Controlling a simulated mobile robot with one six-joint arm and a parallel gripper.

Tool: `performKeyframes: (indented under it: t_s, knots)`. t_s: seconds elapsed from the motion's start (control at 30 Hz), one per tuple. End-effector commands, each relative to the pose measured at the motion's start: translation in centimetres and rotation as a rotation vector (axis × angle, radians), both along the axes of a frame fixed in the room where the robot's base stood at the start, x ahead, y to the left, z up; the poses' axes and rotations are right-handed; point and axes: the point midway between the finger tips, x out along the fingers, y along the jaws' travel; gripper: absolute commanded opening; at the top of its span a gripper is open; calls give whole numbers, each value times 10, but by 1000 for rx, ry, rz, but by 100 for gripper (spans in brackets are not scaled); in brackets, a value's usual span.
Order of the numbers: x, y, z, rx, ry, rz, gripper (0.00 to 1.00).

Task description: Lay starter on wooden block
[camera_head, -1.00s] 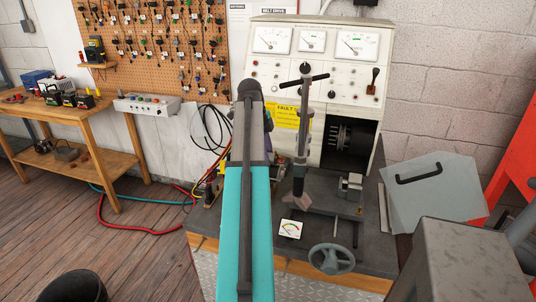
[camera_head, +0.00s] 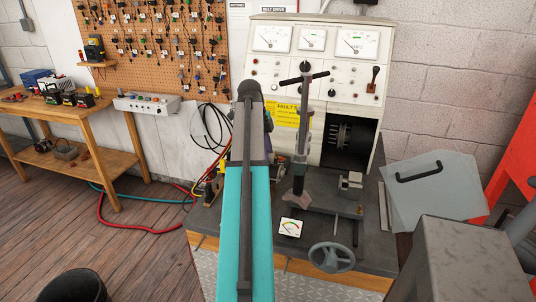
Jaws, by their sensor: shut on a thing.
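My teal and grey arm reaches from the bottom of the head view over the test bench (camera_head: 375,257). Its far end bends down out of sight behind its own links, so my gripper and anything in it are hidden. A small rounded metal part (camera_head: 280,161) shows just right of the arm, on or above the bench; I cannot tell whether it is the starter. A small dark and brownish item (camera_head: 211,187) shows left of the arm on the bench. I cannot make out the wooden block for sure.
A clamp column with a T-handle (camera_head: 303,130) stands right of my arm, beside a vise-like slide with a handwheel (camera_head: 331,257). A small gauge (camera_head: 290,228) lies in front. The meter panel (camera_head: 330,75) rises behind. A hinged grey guard (camera_head: 433,195) is at right.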

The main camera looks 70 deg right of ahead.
Motion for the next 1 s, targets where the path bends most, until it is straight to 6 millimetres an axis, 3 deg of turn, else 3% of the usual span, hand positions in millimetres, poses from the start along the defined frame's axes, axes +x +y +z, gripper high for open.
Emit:
performKeyframes:
  t_s: [1.0]
  knots:
    - [0,-1,-6,-5,1,0,0]
